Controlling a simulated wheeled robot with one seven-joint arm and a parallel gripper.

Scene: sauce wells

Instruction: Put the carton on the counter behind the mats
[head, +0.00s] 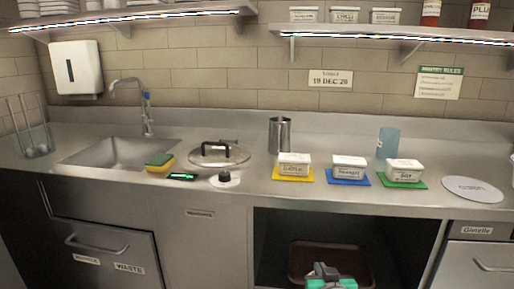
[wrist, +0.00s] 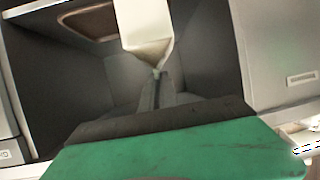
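A white carton (wrist: 146,25) with a tapering end shows at the top of the wrist view. My gripper (wrist: 158,78) is shut on the narrow end of it, and the carton extends beyond the fingertips. In the head view my gripper (head: 330,272) is at the bottom edge, in front of the open bay below the counter; the carton is not visible there. The yellow mat (head: 293,178), blue mat (head: 348,182) and green mat (head: 402,185) lie on the counter (head: 240,200), each with a white labelled tub on it.
Behind the mats stand a steel cup (head: 279,135) at left and a bluish translucent cup (head: 388,142) at right. Counter between them is bare. A pan lid (head: 220,155) lies left, a round white disc (head: 472,189) right. A brown tray (head: 318,262) sits in the bay.

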